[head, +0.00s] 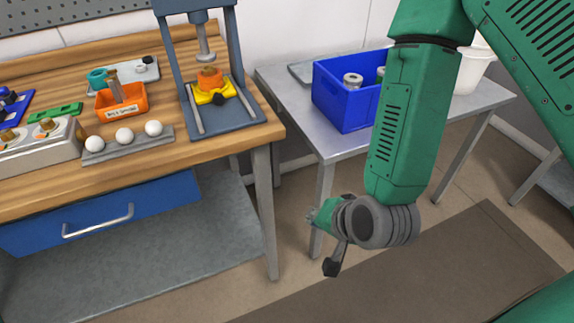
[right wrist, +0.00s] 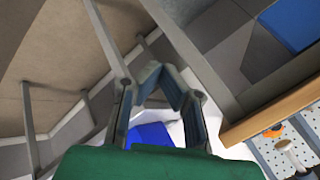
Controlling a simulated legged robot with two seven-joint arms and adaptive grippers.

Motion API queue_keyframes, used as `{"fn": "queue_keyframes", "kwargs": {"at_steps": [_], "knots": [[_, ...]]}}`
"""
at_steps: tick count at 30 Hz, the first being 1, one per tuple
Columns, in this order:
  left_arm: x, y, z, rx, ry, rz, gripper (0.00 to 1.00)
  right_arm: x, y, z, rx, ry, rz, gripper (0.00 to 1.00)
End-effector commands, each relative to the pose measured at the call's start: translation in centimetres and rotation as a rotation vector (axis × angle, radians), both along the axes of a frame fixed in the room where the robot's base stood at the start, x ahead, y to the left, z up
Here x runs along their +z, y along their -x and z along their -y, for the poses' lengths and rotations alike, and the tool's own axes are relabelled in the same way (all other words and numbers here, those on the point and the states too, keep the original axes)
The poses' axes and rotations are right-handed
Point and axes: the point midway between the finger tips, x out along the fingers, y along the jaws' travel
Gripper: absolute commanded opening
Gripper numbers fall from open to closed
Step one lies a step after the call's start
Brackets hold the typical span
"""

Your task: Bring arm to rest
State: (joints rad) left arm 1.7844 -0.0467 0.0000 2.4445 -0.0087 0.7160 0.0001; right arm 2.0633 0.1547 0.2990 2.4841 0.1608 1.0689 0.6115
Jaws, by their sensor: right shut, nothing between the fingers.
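My right arm, green with grey joints, hangs down at the right of the head view. Its gripper (head: 314,216) is small and partly turned away there, in the air in front of the grey side table and to the right of the workbench. In the right wrist view the two fingers of the gripper (right wrist: 170,76) come together at the tips with nothing between them. Nothing appears to touch the gripper. My left gripper is not in view.
The wooden workbench (head: 190,155) at left carries a press (head: 237,125), an orange bin (head: 121,101) and several white balls. A blue crate (head: 340,100) holding metal parts stands on the grey side table (head: 283,88). Table legs stand near the gripper. Open floor lies below.

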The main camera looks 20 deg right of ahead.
Motion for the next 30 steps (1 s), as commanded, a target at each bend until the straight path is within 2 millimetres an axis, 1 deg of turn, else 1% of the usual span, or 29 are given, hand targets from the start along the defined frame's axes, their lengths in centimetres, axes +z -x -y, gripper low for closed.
{"fn": "queue_keyframes", "kwargs": {"at_steps": [4,5,7,8,11,12,15,18,19,21,23,30], "knots": [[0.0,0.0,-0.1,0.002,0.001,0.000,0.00,-0.1,0.1,-0.1,0.006,0.005,-0.002,0.00],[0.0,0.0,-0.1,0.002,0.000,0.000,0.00,-0.3,0.3,0.0,0.016,0.013,-0.010,0.00],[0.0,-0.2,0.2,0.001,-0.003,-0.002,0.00,-1.7,1.5,0.5,0.070,0.055,-0.047,0.00],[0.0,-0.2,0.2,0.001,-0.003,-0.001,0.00,-2.6,2.3,0.9,0.109,0.084,-0.075,0.00],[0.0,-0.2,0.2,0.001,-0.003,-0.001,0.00,-6.2,6.1,2.5,0.294,0.206,-0.192,0.00],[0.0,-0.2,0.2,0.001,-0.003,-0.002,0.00,-7.6,7.8,3.3,0.381,0.256,-0.243,0.00],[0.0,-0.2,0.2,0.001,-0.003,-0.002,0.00,-10.2,11.8,5.3,0.588,0.354,-0.360,0.00],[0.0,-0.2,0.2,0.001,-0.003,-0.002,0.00,-11.7,14.8,6.8,0.749,0.418,-0.445,0.00],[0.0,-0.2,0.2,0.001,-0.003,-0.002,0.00,-11.9,15.5,7.1,0.783,0.428,-0.464,0.00],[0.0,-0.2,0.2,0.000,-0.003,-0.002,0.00,-12.2,16.3,7.6,0.837,0.447,-0.490,0.00],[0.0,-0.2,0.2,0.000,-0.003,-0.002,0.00,-12.3,16.7,7.7,0.854,0.451,-0.499,0.00],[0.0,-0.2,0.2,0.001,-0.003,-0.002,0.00,-12.2,16.6,7.6,0.853,0.452,-0.498,0.00]]}}
